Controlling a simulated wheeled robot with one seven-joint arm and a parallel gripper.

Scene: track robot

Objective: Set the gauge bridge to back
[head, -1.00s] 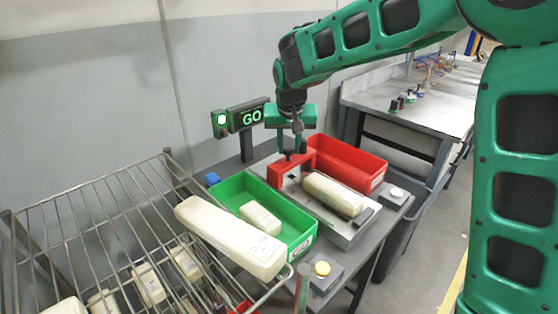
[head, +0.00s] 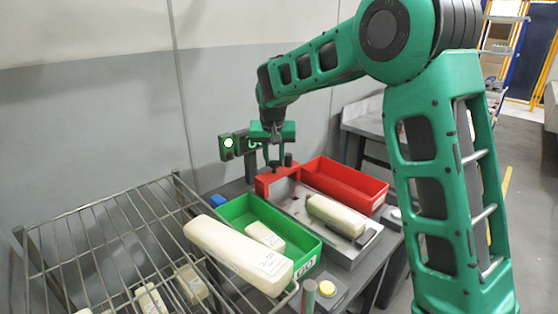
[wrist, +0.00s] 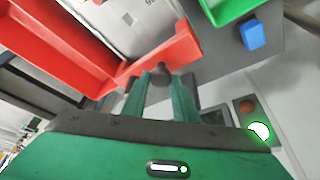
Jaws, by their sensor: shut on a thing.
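The red gauge bridge (head: 272,178) spans the far end of the grey metal gauge bed (head: 285,202). A cream block (head: 337,215) lies on the bed nearer to me, with a gap between it and the bridge. My gripper (head: 276,162) points down over the bridge and is shut on its dark upright knob or handle. In the wrist view the fingers (wrist: 162,78) close around that dark piece beside the red bridge (wrist: 178,52). The fingers hide part of the grip.
A green bin (head: 232,213) with a cream block stands left of the bed, a red bin (head: 345,183) right. A long cream block (head: 238,252) rests across the wire rack (head: 110,240). A lit signal lamp (head: 228,143) stands behind, and a yellow button (head: 327,288) in front.

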